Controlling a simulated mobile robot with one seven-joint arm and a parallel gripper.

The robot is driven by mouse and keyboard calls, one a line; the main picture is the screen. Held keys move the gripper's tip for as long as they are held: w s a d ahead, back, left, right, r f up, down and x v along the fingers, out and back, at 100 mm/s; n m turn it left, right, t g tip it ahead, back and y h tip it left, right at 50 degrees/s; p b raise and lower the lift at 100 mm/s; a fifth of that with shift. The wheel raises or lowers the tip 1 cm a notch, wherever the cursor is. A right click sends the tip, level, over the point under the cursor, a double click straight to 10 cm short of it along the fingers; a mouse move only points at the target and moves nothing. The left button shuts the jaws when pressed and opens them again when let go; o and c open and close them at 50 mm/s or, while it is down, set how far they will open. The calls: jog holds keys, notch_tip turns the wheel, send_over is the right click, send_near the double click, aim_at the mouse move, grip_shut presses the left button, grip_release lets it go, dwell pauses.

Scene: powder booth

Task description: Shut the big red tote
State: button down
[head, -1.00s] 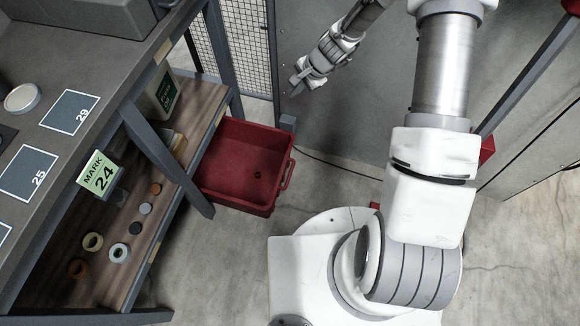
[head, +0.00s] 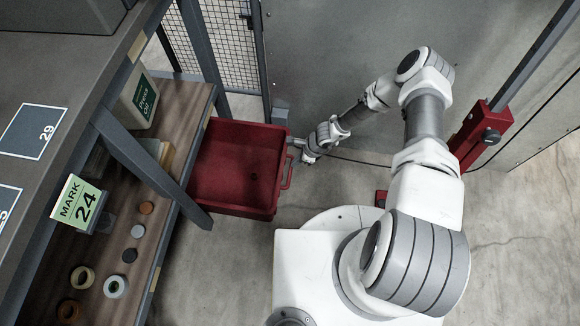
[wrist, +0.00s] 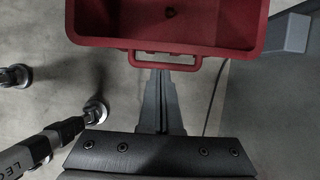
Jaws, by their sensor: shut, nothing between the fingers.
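The big red tote (head: 232,208) stands on the floor, partly under the shelf unit, its top open and its inside looking empty. Its handle (head: 287,170) is on the side facing my arm. In the wrist view the tote (wrist: 110,42) fills the top, with its handle (wrist: 165,66) across the middle. My gripper (head: 294,143) is at the tote's right side near the handle. In the wrist view its shut fingers (wrist: 162,76) reach the handle's bar; I cannot tell if they touch it. Nothing is held.
A shelf unit (head: 150,185) with tape rolls (head: 115,286), small discs and a "MARK 24" sign (head: 77,202) stands at left. A mesh panel (head: 225,40) and grey wall panel (head: 350,60) stand behind. Floor (head: 225,270) in front of the tote is clear.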

jog(key=b+x, duration=0.4)
jog(key=x, duration=0.5)
jog(key=shift+f, duration=0.25)
jog(key=shift+a, duration=0.3)
